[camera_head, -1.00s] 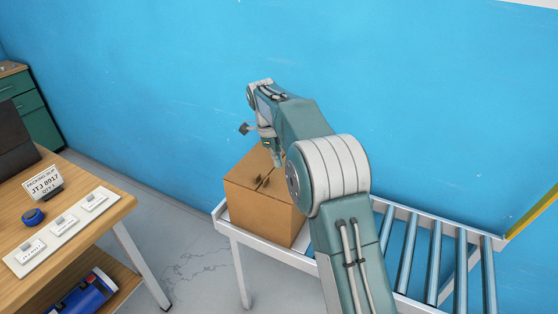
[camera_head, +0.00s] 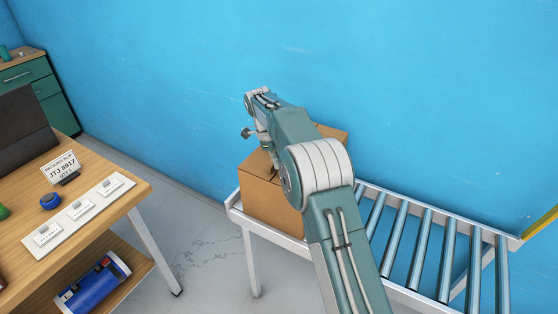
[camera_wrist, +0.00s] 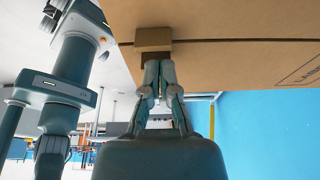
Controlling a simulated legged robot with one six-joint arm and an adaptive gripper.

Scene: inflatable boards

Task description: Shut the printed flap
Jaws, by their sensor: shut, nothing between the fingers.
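A brown cardboard box (camera_head: 268,203) stands at the left end of the roller conveyor. My arm covers much of its top, and a brown edge of it shows right of the arm. My gripper (camera_head: 272,158) is at the top of the box, its fingers partly hidden. In the wrist view my gripper (camera_wrist: 158,66) is shut and empty, its tips at a small brown tab (camera_wrist: 152,38); I cannot tell if they touch. Behind the tab, the box's cardboard (camera_wrist: 235,22) has a dark seam across it. Part of a printed outline (camera_wrist: 302,70) shows at the right.
The conveyor (camera_head: 405,235) runs right from the box, its rollers bare. A wooden table (camera_head: 120,205) with a packing-slip sign (camera_head: 60,168) and a pale label strip (camera_head: 80,208) is at the left. A blue wall (camera_head: 420,80) stands behind. Grey floor lies between table and conveyor.

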